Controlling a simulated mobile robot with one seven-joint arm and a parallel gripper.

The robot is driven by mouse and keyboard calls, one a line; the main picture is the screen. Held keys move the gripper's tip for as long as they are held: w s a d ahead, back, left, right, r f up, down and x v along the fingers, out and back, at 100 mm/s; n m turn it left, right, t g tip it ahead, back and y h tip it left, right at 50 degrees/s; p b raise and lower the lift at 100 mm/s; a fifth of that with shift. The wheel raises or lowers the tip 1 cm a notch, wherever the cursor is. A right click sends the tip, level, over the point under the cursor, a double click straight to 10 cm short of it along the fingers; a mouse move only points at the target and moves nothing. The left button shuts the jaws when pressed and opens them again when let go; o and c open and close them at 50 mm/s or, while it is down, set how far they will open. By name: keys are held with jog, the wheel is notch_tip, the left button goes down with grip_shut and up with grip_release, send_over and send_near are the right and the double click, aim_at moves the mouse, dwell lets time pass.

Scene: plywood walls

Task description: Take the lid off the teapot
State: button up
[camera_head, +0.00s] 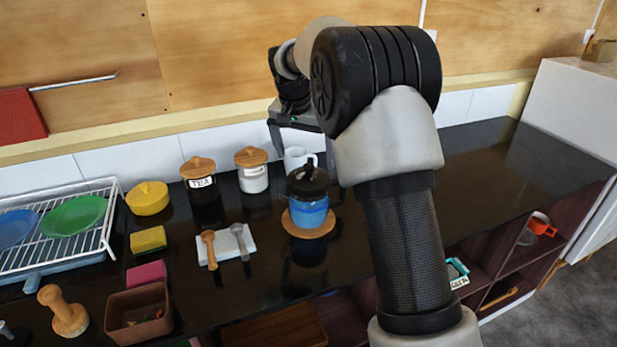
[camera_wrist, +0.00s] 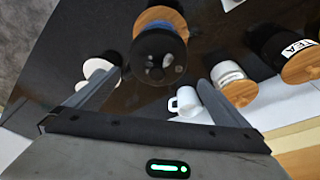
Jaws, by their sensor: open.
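The teapot (camera_head: 308,213) is blue with a dark lid and stands upright on a round wooden coaster (camera_head: 292,225) on the black counter. The black lid (camera_head: 307,181) sits on the teapot; it also shows in the wrist view (camera_wrist: 157,56), top centre, with a little blue of the teapot beyond it. My gripper (camera_head: 303,148) is above and behind the teapot in the head view, pointing down, partly hidden by my arm. In the wrist view my gripper (camera_wrist: 158,80) is open and empty, with the lid just beyond and between its fingertips. I see no contact.
A white mug (camera_wrist: 184,102) stands close to the right finger. A white jar (camera_head: 253,175) and a TEA jar (camera_head: 202,190) with wooden lids stand left of the teapot. Spoons lie on a white rest (camera_head: 227,243). The counter right of my arm is clear.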

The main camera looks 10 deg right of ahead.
aim_at(308, 165)
jog(key=x, duration=0.5)
jog(key=shift+s+d+f, duration=0.1)
jog(key=shift+s+d, duration=0.1)
jog(key=shift+c, duration=0.3)
jog(key=c, duration=0.8)
jog(key=shift+c, duration=0.2)
